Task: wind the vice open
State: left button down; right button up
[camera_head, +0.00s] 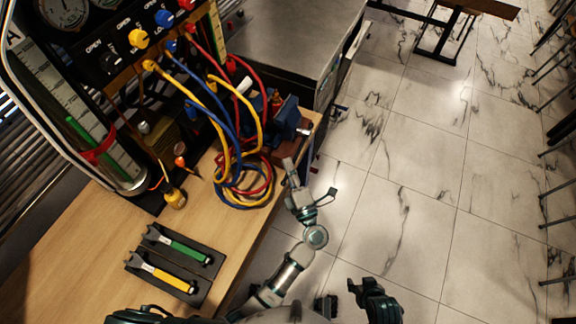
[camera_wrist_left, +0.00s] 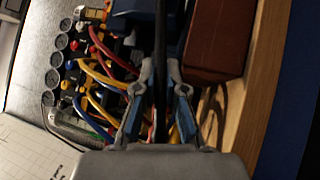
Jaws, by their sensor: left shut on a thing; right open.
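The blue vice (camera_head: 287,120) stands on a reddish-brown block (camera_head: 284,153) at the bench's right edge. In the left wrist view, part of the blue vice (camera_wrist_left: 143,10) and the brown block (camera_wrist_left: 215,42) show at the top. A dark bar (camera_wrist_left: 160,45), seemingly the vice handle, runs down between my left gripper's fingers (camera_wrist_left: 163,85). In the head view my left gripper (camera_head: 306,182) is just off the bench edge, below the vice; it is shut on the bar. The jaw gap of the vice is not clear. My right gripper (camera_head: 368,287) is open and empty over the floor.
Red, blue and yellow hoses (camera_head: 243,185) lie coiled left of the vice, running from the gauge panel (camera_head: 110,55). A black tray (camera_head: 172,262) with a green and a yellow tool lies at the front left.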

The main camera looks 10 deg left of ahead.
pick_arm(q)
jog(key=c, duration=1.2)
grip_release()
jog(key=shift+d+f, duration=0.1)
jog(key=shift+d, duration=0.3)
jog(key=v, duration=0.8)
jog(key=shift+d+f, duration=0.1)
jog(key=shift+d, duration=0.1)
jog(key=shift+c, duration=0.3)
